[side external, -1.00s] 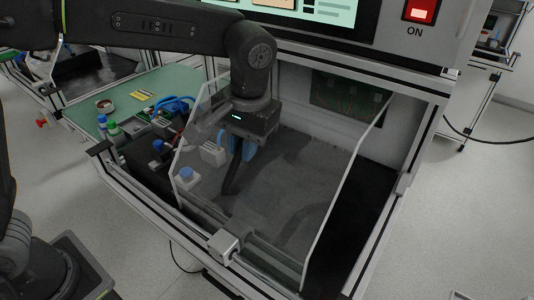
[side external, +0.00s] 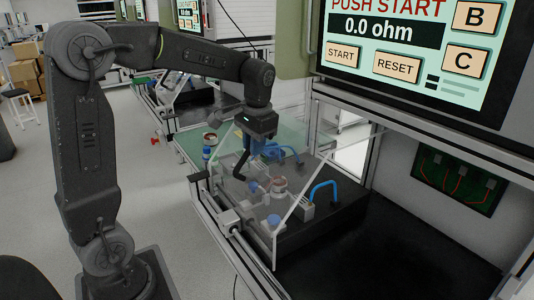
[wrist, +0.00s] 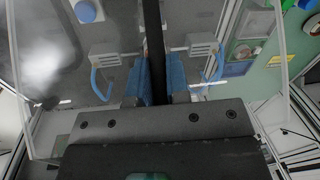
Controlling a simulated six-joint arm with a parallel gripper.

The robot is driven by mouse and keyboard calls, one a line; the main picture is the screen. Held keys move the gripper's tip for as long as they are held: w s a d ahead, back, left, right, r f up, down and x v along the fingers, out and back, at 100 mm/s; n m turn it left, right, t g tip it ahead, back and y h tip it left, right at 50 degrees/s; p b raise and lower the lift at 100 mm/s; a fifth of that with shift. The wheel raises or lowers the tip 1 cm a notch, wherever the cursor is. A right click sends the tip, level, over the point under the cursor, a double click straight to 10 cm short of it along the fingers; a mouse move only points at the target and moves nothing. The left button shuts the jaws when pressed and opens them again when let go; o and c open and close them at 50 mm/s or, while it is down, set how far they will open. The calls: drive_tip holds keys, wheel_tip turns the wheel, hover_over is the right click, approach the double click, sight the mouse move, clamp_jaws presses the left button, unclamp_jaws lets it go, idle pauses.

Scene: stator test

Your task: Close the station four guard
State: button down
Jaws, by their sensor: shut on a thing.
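The guard (side external: 232,213) is a clear panel with pale edges, standing tilted over the dark fixture block in the side view. It also shows as a clear sheet in the wrist view (wrist: 50,125). Its dark handle bar (wrist: 153,25) runs between my blue fingers in the wrist view. My gripper (side external: 256,152) points down at the guard and is shut on this bar; the wrist view shows the fingers (wrist: 158,62) on either side. Behind the clear panel is a round copper and white part (side external: 278,186). Whether the guard touches the station frame is unclear.
Blue curved handles (side external: 322,190) and a blue knob (side external: 253,187) stand on the fixture. A screen (side external: 405,45) reading "0.0 ohm" hangs above at the right. The black deck (side external: 385,245) at the right is bare. A green table (side external: 200,143) with small containers lies behind.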

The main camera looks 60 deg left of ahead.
drive_tip(key=shift+a+r, duration=0.1)
drive_tip(key=shift+a, duration=0.45)
drive_tip(key=c, duration=1.4)
unclamp_jaws()
drive_tip(key=shift+w+a, duration=0.1)
wheel_tip(320, 180, up, 14)
drive_tip(key=d, duration=0.2)
drive_tip(key=shift+f, duration=0.2)
